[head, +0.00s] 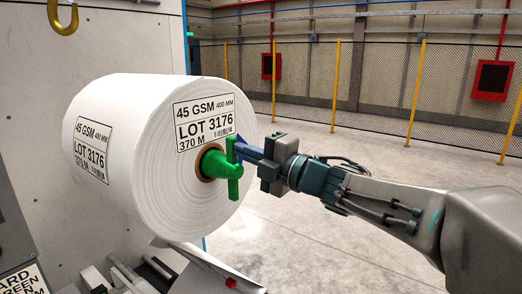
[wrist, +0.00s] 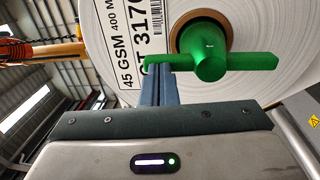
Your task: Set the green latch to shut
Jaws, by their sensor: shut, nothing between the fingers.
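The green latch (head: 217,165) sits at the core of a large white roll (head: 150,150). Its crossbar stands roughly upright in the head view, with one arm above the hub and one below. In the wrist view the latch (wrist: 210,61) lies across the picture, with its hub right of centre. My gripper (head: 240,148) is shut and empty, its blue fingers beside the upper arm of the bar. In the wrist view the fingertips (wrist: 157,72) are just below the bar's left end. They look very close to it or touching; I cannot tell which.
A yellow hook (head: 63,17) hangs at the top left. A grey machine panel (head: 110,40) stands behind the roll, with a tray and bars below it. A mesh fence with yellow posts (head: 337,80) is at the back. The floor to the right is open.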

